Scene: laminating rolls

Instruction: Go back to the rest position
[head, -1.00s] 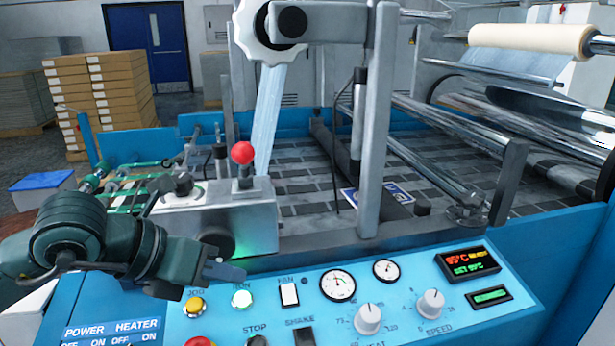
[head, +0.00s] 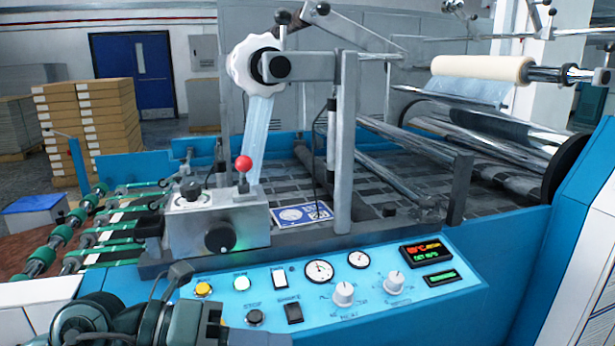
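My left arm comes in at the bottom left, in front of the control panel (head: 380,310). My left gripper (head: 212,330) is at the lower picture edge, just left of the panel's STOP button (head: 254,317). It is largely cut off, and whether its fingers are open or shut does not show. It appears apart from the buttons. My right gripper is not in view.
The laminator's grey box (head: 215,222) carries a lever with a red knob (head: 243,163). A white handwheel (head: 245,68) and a cream roll (head: 482,68) are above the machine. Green rollers (head: 62,235) lie at left. Stacked cartons (head: 88,115) stand behind.

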